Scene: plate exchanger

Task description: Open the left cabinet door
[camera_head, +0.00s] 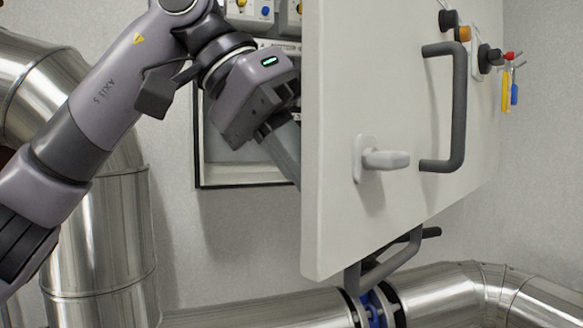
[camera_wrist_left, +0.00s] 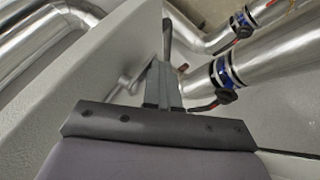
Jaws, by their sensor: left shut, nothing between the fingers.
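The white cabinet door (camera_head: 350,220) stands ajar in the head view, its near edge swung out from the cabinet's dark-rimmed opening (camera_head: 243,187). A light grey lever (camera_head: 385,159) sits low on its face, and a dark bar handle (camera_head: 459,105) shows further right. My left gripper (camera_head: 284,150) is at the opening on the left of the door. Its fingers are shut and empty, with their tips hidden behind the door's edge. In the left wrist view the fingers (camera_wrist_left: 165,85) point past a pale panel; whether they touch it I cannot tell. My right gripper is out of view.
Large shiny pipes (camera_head: 100,235) stand at the left and another pipe (camera_head: 250,308) runs below the door. A blue flange (camera_head: 372,305) and dark bent bars (camera_head: 395,262) lie under the door. Knobs and keys (camera_head: 508,80) are at the right.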

